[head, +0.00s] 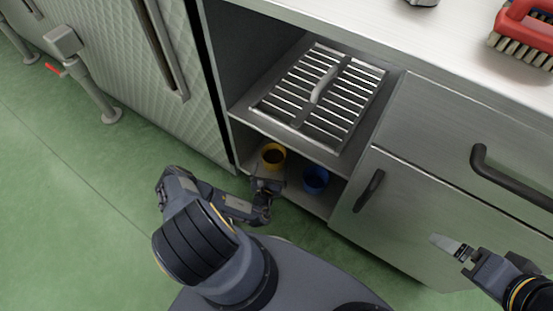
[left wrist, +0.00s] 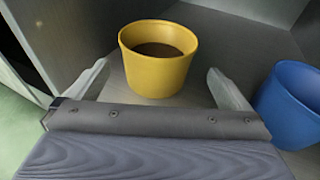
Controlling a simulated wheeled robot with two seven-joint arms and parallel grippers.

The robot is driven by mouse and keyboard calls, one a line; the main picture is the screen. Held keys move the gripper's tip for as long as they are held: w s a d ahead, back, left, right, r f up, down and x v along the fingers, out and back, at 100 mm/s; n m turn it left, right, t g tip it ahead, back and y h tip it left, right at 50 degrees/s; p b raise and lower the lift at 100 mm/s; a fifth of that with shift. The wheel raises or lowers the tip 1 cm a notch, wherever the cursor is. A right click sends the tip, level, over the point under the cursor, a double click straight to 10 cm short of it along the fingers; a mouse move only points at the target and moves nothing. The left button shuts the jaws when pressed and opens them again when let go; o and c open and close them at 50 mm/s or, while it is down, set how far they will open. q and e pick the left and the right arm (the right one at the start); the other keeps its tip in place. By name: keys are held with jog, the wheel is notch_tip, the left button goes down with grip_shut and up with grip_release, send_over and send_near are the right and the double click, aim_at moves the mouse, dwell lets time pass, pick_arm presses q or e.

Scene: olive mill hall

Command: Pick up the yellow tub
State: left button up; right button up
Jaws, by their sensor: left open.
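The yellow tub (head: 272,154) stands upright on the bottom shelf of the open cabinet. In the left wrist view the yellow tub (left wrist: 158,62) is round, with dark contents or a dark inside. My left gripper (head: 270,178) is at the shelf opening in front of the tub. In the left wrist view its two fingers (left wrist: 161,85) are spread, one on each side of the tub's near part, with gaps to it. My right gripper (head: 448,245) is at the lower right in front of the cabinet, away from the tub; its jaw opening is unclear.
A blue tub (head: 316,178) stands right of the yellow one, and it shows near the right finger in the left wrist view (left wrist: 292,104). A slatted metal rack (head: 318,98) lies on the shelf above. A red brush (head: 524,30) is on the counter. Green floor lies open at left.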

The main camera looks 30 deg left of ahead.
aim_at(276, 150)
pick_arm(q)
jog(key=b+x, duration=0.1)
jog(key=x, duration=0.1)
jog(key=shift+w+a+f, duration=0.15)
jog(key=shift+w+f, duration=0.05)
jog(key=shift+w, duration=0.1)
jog(key=b+x, duration=0.2)
jog(key=x, duration=0.3)
jog(key=shift+a+f+b, duration=0.1)
jog(key=shift+f+b, duration=0.05)
jog(key=shift+b, duration=0.2)
jog(key=c, duration=1.1)
